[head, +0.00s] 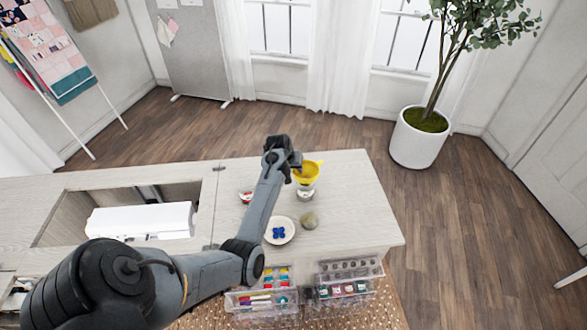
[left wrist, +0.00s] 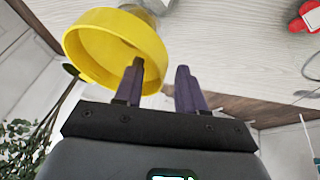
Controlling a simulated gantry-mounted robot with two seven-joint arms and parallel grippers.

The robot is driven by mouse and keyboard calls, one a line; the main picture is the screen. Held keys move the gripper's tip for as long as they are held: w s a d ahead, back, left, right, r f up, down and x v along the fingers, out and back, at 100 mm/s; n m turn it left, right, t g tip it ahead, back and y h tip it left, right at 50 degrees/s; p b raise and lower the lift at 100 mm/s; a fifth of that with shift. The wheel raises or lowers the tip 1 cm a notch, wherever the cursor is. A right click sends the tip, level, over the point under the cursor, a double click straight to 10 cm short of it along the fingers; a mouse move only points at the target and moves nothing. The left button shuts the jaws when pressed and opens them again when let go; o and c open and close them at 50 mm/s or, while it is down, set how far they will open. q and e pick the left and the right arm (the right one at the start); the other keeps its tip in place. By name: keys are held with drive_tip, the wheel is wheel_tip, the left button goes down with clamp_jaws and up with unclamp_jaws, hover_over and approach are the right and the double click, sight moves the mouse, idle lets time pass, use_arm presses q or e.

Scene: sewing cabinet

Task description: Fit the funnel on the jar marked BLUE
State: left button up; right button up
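My left gripper (head: 284,165) is at the funnel's left side. In the left wrist view its two fingers (left wrist: 160,88) are apart; one overlaps the funnel's mouth, the other is outside the rim. I cannot tell if either touches it. No BLUE marking is readable. My right gripper is not in view.
A white dish (head: 290,237) with blue pieces, a brownish round object (head: 309,220) and a red-and-white item (head: 245,197) are on the cabinet top (head: 355,205). Clear trays (head: 350,270) of supplies hang at the front. A white machine (head: 140,221) lies in the left recess.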

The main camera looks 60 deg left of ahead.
use_arm(q)
drive_tip(key=p+v, duration=0.2)
drive_tip(key=v, duration=0.8)
drive_tip(key=s+d+f+m+g, duration=0.1)
drive_tip(key=s+d+f, duration=0.3)
drive_tip(key=s+d+f+m+g, duration=0.1)
drive_tip(key=s+d+f+m, duration=0.1)
drive_tip(key=s+d+f, duration=0.2)
drive_tip(key=s+d+f+m+g, duration=0.1)
drive_tip(key=s+d+f+m, duration=0.1)
drive_tip(key=s+d+f, duration=0.3)
drive_tip(key=shift+d+f+g+y, duration=0.3)
drive_tip(key=shift+f+g, duration=0.1)
drive_tip(key=shift+f, duration=0.1)
drive_tip(key=s+d+r+m+t+h, duration=0.1)
drive_tip(key=s+d+m, duration=0.25)
drive_tip(key=d, duration=0.85)
drive_tip(key=s+d+r+m+t+h, duration=0.1)
drive_tip(key=s+d+r+m, duration=0.2)
drive_tip(key=d, duration=0.9)
drive_tip(key=d+r+p, duration=0.2)
drive_tip(key=r+p, duration=1)
drive_tip(key=r, duration=0.2)
drive_tip(key=d+r+m+t+h+p, duration=0.1)
drive_tip(key=d+r+p, duration=0.1)
drive_tip(key=r+p, duration=1.1)
wheel_tip(320, 180, up, 2)
drive_tip(key=shift+w+r, duration=0.1)
drive_tip(key=shift+w, duration=0.2)
